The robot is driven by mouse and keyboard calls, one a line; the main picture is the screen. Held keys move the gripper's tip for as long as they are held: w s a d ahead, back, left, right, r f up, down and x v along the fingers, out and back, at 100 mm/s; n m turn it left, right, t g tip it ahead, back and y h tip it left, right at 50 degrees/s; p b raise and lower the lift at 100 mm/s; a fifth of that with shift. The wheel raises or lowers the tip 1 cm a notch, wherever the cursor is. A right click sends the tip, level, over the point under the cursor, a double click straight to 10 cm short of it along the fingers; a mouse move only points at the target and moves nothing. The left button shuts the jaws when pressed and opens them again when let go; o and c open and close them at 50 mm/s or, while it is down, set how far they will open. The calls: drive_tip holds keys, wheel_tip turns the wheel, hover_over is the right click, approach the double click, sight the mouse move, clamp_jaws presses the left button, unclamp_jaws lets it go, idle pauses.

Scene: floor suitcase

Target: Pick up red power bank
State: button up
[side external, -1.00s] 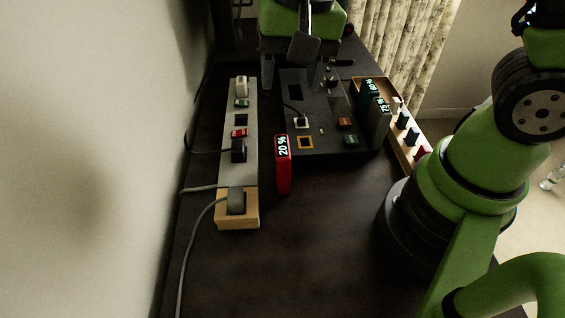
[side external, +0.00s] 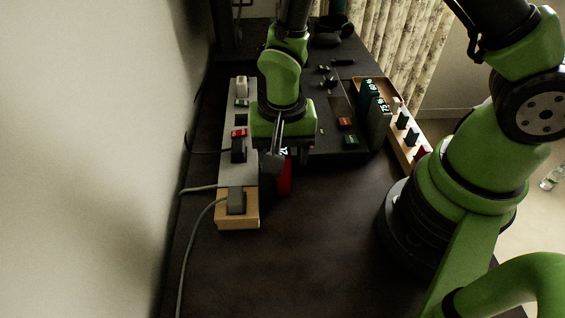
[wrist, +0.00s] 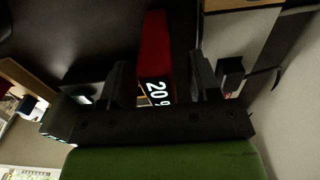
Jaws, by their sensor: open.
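The red power bank (side external: 285,178) stands on the dark table beside the grey power strip, partly hidden behind my gripper (side external: 277,158) in the side view. In the wrist view the power bank (wrist: 155,48) shows its red side and a white "20 %" display. My gripper (wrist: 158,80) is open, with one finger on each side of the power bank's display end. I cannot tell whether either finger touches it.
A grey power strip (side external: 225,172) with plugs and a wooden end lies to the left. A dark panel, other power banks (side external: 378,120) and a wooden tray (side external: 393,150) are to the right. The table's front is clear.

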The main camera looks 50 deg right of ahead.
drive_tip(key=shift+f, duration=0.6)
clamp_jaws()
drive_tip(key=shift+r, duration=0.1)
wheel_tip(320, 180, up, 10)
drive_tip(key=shift+f, duration=0.1)
